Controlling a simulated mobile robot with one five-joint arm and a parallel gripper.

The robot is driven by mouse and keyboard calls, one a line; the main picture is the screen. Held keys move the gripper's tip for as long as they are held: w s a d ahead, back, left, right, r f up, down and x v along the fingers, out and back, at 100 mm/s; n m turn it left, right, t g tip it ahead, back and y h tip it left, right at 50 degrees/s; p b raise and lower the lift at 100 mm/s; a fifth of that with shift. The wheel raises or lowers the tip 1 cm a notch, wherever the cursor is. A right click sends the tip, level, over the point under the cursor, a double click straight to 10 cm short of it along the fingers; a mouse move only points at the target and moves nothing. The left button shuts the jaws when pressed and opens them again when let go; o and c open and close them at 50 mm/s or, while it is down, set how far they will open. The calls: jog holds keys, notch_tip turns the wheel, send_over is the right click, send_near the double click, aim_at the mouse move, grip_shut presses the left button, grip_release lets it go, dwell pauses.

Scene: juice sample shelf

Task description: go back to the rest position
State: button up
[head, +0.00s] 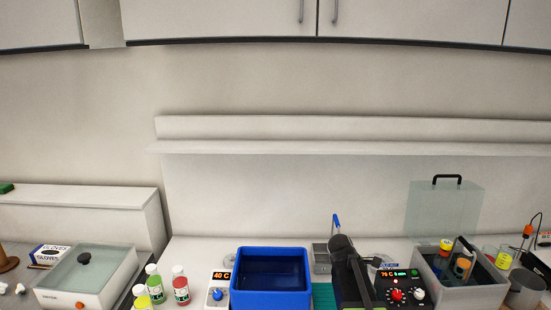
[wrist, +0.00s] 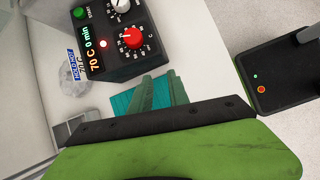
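My arm reaches forward at the lower middle of the head view, and its dark end (head: 350,272) is over the bench between the blue bath and the 70 C control box. In the wrist view the green and black body of my gripper (wrist: 162,92) fills the bottom. Narrow dark green shapes stand out in front of it over a teal ribbed mat (wrist: 122,101). I see nothing held, but the finger gap is unclear. The 70 C control box (wrist: 112,38) is beyond the gripper, with a red knob; it also shows in the head view (head: 402,290).
A blue bath (head: 270,252) with a 40 C control box (head: 220,290) is left of my arm. A grey bath (head: 462,295) holding bottles is at right. Red and green bottles (head: 180,286) stand at left. A shelf (head: 350,148) runs behind; the space above the bench is clear.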

jog(key=s+a+f+m+y, duration=0.1)
jog(key=s+a+f, duration=0.1)
jog(key=s, duration=0.1)
jog(key=s+a+f+m+y+b, duration=0.1)
jog(key=s+a+f+m, duration=0.1)
jog(key=s+a+f, duration=0.1)
jog(key=shift+a+f+m, duration=0.2)
jog(key=shift+a+m, duration=0.1)
jog(key=shift+a, duration=0.05)
jog(key=s+a+m, duration=0.1)
jog(key=s+a+m+y, duration=0.2)
jog(key=a, duration=0.1)
jog(key=shift+s+f, duration=0.3)
jog(key=shift+f, duration=0.05)
jog(key=s+a+m, duration=0.1)
jog(key=m, duration=0.1)
jog(key=s+a+m+y, duration=0.1)
jog(key=a+m, duration=0.1)
jog(key=a+m+y, duration=0.1)
jog(key=m, duration=0.1)
jog(key=shift+s+a, duration=0.2)
jog(key=shift+s, duration=0.2)
jog(key=shift+w+a+m, duration=0.15)
jog(key=shift+a+m, duration=0.1)
jog(key=shift+m, duration=1.25)
